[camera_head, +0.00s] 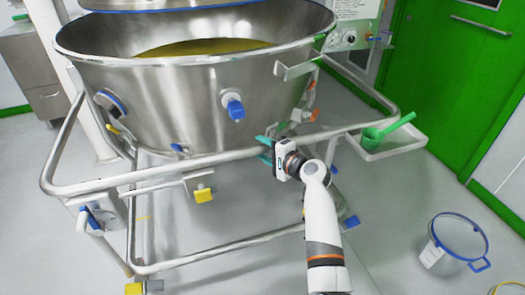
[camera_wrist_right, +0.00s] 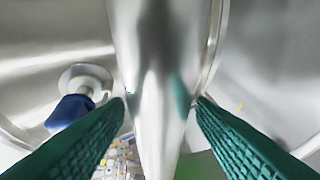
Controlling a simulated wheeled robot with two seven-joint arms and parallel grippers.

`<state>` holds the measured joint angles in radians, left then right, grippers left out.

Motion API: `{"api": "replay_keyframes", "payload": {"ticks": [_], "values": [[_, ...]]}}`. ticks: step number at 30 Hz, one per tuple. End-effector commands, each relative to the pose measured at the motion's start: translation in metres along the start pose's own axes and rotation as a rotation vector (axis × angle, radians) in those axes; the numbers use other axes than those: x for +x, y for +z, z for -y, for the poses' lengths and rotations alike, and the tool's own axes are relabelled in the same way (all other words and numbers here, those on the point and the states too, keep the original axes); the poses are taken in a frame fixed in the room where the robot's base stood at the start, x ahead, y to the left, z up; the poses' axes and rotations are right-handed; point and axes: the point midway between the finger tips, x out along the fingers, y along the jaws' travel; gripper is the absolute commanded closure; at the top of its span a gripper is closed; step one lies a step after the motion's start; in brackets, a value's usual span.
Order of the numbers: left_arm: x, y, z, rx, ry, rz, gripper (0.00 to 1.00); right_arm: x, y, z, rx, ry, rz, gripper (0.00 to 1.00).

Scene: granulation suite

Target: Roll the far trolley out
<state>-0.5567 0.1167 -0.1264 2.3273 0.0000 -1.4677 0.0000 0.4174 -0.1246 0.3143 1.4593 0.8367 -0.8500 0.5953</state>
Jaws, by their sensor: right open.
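A stainless steel trolley frame of bent tube (camera_head: 85,185) carries a large round steel bowl (camera_head: 185,95). It is the only trolley clearly in view. My right gripper (camera_head: 267,148) is at the trolley's upper front rail, right of the middle, with its green fingers at the tube. In the right wrist view the rail (camera_wrist_right: 158,75) runs between the two open fingers (camera_wrist_right: 160,108). The fingers sit either side of it, and I cannot tell whether they touch it. My left gripper is not in view.
The bowl holds yellowish powder (camera_head: 205,46). A green scoop (camera_head: 387,130) lies on a side tray (camera_head: 385,151) at the right. A clear blue-rimmed tub (camera_head: 455,245) stands on the floor at lower right. A green door (camera_head: 450,70) is behind. Floor between trolley and tub looks clear.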

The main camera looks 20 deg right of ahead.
Motion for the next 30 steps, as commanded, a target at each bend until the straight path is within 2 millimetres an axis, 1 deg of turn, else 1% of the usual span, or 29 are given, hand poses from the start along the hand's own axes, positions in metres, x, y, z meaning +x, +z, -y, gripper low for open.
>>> {"api": "replay_keyframes", "payload": {"ticks": [1, 4, 11, 12, 21, 30], "values": [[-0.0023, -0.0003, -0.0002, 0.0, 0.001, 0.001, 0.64, 0.0042, -0.0002, 0.0006, 0.0, 0.0, -0.001, 0.5], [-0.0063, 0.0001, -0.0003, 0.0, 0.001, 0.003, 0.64, 0.0078, -0.0003, -0.0001, -0.001, 0.0, 0.0, 0.5], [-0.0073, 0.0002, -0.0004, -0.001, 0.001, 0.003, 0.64, 0.0084, -0.0004, -0.0003, -0.001, 0.0, 0.0, 0.5], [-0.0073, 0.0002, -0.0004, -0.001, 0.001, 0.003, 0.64, 0.0084, -0.0004, -0.0002, -0.001, 0.0, 0.0, 0.51], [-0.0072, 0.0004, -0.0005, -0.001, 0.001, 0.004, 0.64, 0.0081, -0.0003, 0.0001, -0.001, -0.001, 0.0, 1.0], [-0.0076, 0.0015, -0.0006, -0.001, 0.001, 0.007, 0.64, 0.008, -0.0003, 0.0004, -0.001, -0.002, 0.0, 1.0]]}}
